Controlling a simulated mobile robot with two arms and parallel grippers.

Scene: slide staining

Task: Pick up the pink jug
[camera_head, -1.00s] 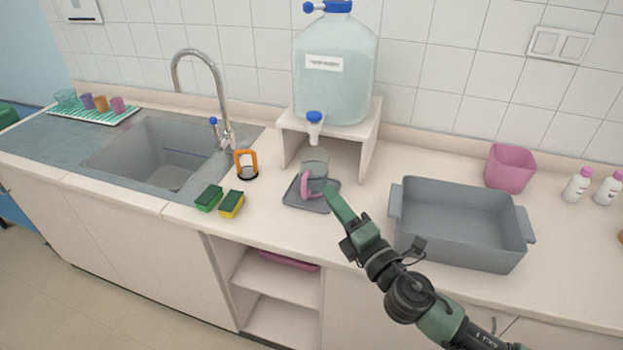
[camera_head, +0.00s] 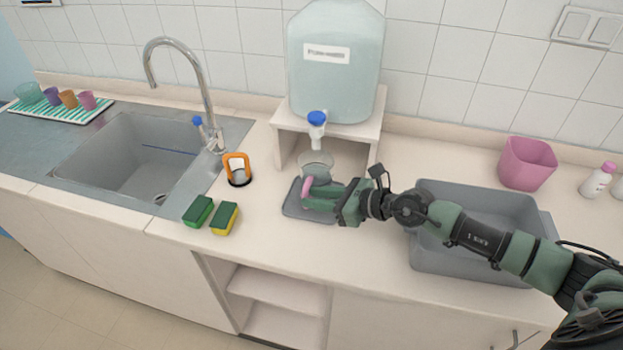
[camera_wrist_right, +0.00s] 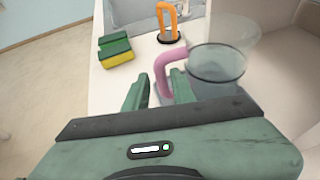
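The jug (camera_head: 316,163) is clear with a pink handle (camera_head: 306,188). It stands on a grey tray (camera_head: 291,207) below the tap of the water tank. My right gripper (camera_head: 316,193) is at the handle and partly hides the jug in the head view. In the right wrist view, the two green fingers (camera_wrist_right: 159,86) are apart, with the pink handle (camera_wrist_right: 163,66) between their tips. The jug's clear body (camera_wrist_right: 216,66) is just right of them. I cannot tell whether a finger touches the handle. My left gripper is out of view.
The water tank (camera_head: 336,75) sits on a stand (camera_head: 364,135) behind the jug. A grey basin (camera_head: 432,256) lies under my right forearm. An orange-handled object (camera_head: 237,169) and two sponges (camera_head: 212,214) are to the left, beside the sink (camera_head: 125,160). A pink cup (camera_head: 527,163) is at right.

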